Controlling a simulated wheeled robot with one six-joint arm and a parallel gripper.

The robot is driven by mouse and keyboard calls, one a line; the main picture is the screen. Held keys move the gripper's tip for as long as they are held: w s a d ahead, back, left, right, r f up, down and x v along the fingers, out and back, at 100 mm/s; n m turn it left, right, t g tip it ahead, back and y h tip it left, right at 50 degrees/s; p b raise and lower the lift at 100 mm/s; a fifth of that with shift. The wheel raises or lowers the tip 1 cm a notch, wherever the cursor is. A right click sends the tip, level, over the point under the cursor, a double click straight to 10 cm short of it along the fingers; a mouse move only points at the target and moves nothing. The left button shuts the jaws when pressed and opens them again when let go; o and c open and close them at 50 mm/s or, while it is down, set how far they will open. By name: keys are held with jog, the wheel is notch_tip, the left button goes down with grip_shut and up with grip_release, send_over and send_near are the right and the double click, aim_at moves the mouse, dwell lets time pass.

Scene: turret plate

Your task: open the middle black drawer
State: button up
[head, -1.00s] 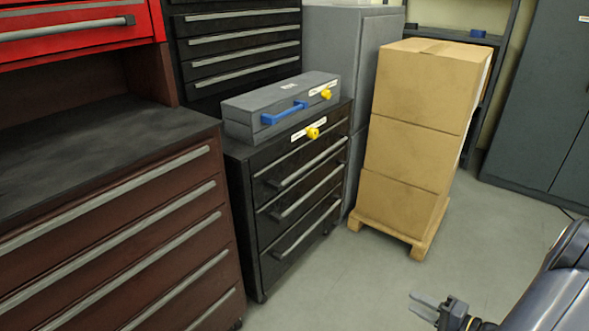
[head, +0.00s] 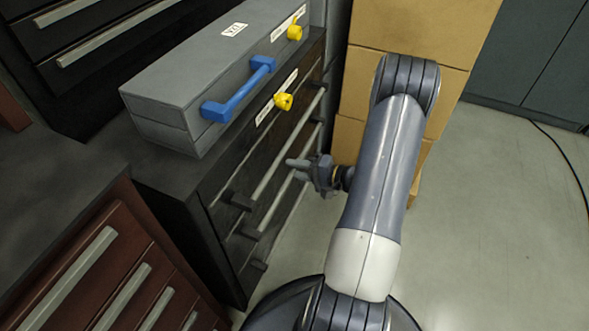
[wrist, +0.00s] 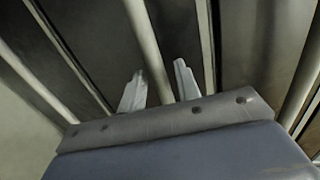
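The black cabinet (head: 170,180) has three drawers with long grey bar handles, and all look closed. The middle drawer's handle (head: 272,204) runs away from me along the cabinet's front. In the wrist view my gripper (wrist: 158,80) is open, with one finger on each side of a handle bar (wrist: 147,45), which seems to be the middle one. The fingers look apart from the bar. My gripper hides a small part of the handles in the head view.
A grey case (head: 190,75) with a blue handle (head: 238,90) lies on the cabinet. A yellow knob (head: 284,101) sits on the cabinet's upper front. Stacked cardboard boxes (head: 450,100) stand behind my arm. A brown drawer unit (head: 110,270) is at lower left.

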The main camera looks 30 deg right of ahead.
jog(key=shift+w+a, duration=0.3)
jog(key=shift+w, duration=0.05)
grip_shut()
dwell(0.4)
